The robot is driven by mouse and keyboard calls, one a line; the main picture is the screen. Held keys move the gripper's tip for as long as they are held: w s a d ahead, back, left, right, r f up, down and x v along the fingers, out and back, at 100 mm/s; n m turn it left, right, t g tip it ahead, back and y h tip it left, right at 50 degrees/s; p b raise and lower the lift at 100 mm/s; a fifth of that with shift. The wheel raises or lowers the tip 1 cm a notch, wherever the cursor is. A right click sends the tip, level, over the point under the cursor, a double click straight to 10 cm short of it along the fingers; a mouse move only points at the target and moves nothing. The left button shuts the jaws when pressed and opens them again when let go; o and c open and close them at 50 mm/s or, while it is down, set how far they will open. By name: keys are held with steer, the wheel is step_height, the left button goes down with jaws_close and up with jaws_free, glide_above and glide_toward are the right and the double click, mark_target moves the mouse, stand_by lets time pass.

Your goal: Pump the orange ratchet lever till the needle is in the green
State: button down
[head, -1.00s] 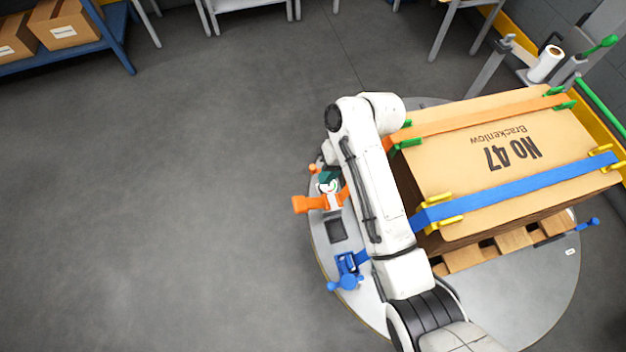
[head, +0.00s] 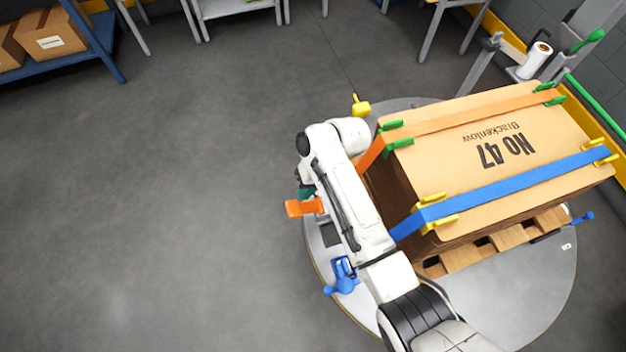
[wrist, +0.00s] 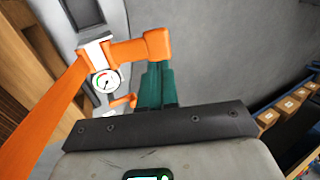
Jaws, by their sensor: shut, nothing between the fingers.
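The orange ratchet lever (head: 303,208) sticks out to the left beside my arm in the head view. In the wrist view its wide handle (wrist: 145,48) reaches right from a pale ratchet body. A round white gauge (wrist: 105,81) sits on that body; its needle is too small to read against the green. The orange strap (wrist: 38,122) runs down to the left. My gripper (wrist: 160,68) is shut and empty, its teal fingers just below the handle's end; I cannot tell whether they touch it. In the head view my arm hides the gauge.
A strapped carton marked No 47 (head: 460,165) stands on a wooden pallet (head: 460,258) to the right. A blue ratchet (head: 342,277) lies in front and a yellow one (head: 361,106) behind. The floor at left is clear.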

mark_target(291, 208)
steer(key=b+x, duration=0.1)
steer(key=x, duration=0.5)
steer(key=shift+a, duration=0.15)
steer(key=shift+s+a+f+t+h, duration=0.15)
steer(key=shift+a+f+t+h, duration=0.25)
steer(key=shift+h, duration=0.4)
steer(key=shift+s+a+f+h, duration=0.1)
steer(key=shift+a+f+h, duration=0.3)
steer(key=shift+f+h, duration=0.2)
steer(key=shift+s+a+f+t+h+b, duration=0.1)
steer(key=shift+a+f+t+h+b, duration=0.15)
steer(key=shift+f+h, duration=0.3)
steer(key=shift+a+f+t+h+b, duration=0.15)
steer(key=shift+f+h+b, duration=0.25)
steer(key=shift+h, duration=0.25)
steer(key=shift+s+f, duration=0.1)
steer(key=shift+f, duration=0.2)
steer(key=shift+s+f, duration=0.1)
steer(key=shift+f, duration=0.05)
